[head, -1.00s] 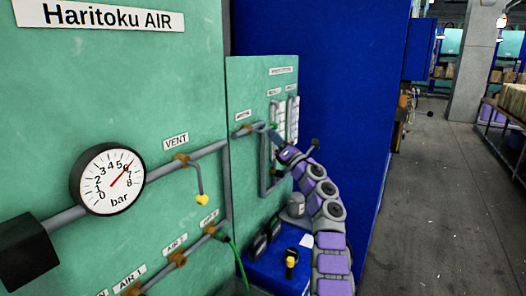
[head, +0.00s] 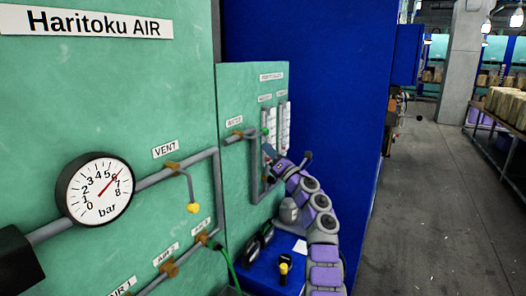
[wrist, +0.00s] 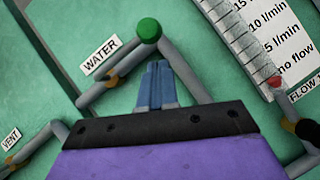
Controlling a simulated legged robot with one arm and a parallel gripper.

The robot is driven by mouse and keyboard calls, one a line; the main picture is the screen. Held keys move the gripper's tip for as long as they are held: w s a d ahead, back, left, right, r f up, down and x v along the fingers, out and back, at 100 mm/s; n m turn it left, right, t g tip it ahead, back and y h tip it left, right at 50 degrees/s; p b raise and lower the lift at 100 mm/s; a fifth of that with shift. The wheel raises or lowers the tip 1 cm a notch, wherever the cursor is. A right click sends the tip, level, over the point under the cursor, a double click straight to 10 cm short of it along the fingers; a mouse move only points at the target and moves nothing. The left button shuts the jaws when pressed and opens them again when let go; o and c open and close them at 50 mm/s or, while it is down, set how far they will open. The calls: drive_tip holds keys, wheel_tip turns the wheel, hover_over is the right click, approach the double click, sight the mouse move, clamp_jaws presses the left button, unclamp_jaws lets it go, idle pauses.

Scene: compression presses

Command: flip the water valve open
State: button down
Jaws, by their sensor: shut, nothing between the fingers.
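The water valve shows in the wrist view as a brass fitting (wrist: 112,82) on a grey pipe under the WATER label (wrist: 101,55). A round green knob (wrist: 148,29) stands up and right of the fitting. In the head view the green knob (head: 265,131) is small, at the upper middle of the panel. My gripper (wrist: 156,66) is shut and empty, its blue-grey fingertips just below the green knob; whether they touch it I cannot tell. In the head view my gripper (head: 267,149) reaches the panel from the lower right.
Flow meters (head: 284,126) stand right of the valve. The VENT lever's yellow knob (head: 193,208) and pressure gauge (head: 95,188) are to the left. A blue bench (head: 268,272) with hand tools lies below. A blue wall (head: 325,90) stands behind my arm; open floor (head: 430,220) is at right.

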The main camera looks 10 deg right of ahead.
drive_tip(key=s+d+f+b, duration=0.3)
drive_tip(key=s+d+f, duration=0.2)
drive_tip(key=d+f, duration=0.1)
drive_tip(key=shift+s+d+f, duration=0.15)
drive_tip(key=shift+s+f, duration=0.15)
drive_tip(key=shift+f, duration=0.1)
drive_tip(key=shift+d, duration=0.15)
